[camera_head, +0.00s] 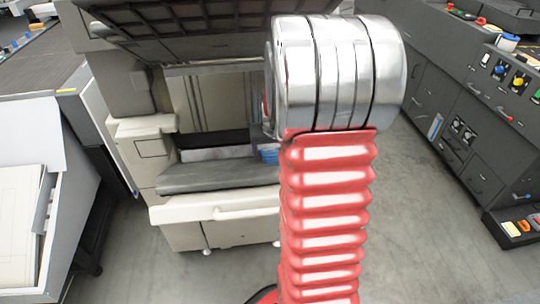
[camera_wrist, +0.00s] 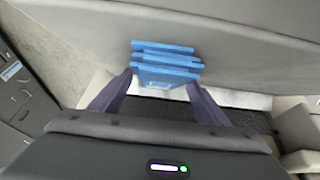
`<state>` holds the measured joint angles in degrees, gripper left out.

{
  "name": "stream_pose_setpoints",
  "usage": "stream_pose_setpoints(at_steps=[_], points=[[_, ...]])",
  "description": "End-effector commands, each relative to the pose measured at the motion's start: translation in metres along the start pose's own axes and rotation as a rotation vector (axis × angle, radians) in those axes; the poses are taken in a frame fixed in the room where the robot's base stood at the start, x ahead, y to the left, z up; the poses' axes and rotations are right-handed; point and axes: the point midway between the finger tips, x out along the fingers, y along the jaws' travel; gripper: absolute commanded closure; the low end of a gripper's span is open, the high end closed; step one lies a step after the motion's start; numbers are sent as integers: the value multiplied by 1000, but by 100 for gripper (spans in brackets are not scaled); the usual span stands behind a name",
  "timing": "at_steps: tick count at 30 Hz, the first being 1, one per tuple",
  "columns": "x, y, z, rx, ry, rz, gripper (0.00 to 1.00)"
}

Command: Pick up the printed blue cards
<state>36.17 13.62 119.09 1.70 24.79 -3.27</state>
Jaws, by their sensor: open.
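The printed blue cards (camera_wrist: 166,62) show in the wrist view as a small, slightly uneven stack just past my fingertips. My gripper (camera_wrist: 160,82) is open, with one dark finger on each side of the stack's near end. I cannot tell whether either finger touches the cards. In the head view, a bit of the blue cards (camera_head: 268,152) shows inside the machine's opening, just left of my arm. My arm hides the rest of them and my gripper there.
A raised dark cover (camera_head: 200,20) hangs over the opening. Dark cabinets (camera_head: 465,110) stand at right. Floor (camera_head: 420,220) is clear between.

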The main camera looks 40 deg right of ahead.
Motion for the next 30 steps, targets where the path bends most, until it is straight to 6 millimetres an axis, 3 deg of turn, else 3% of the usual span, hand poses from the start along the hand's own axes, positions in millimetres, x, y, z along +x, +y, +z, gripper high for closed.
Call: stream_pose_setpoints(at_steps=[13,30], points=[[2,0,1,1,0,0,32],[2,1,1,1,0,0,72]])
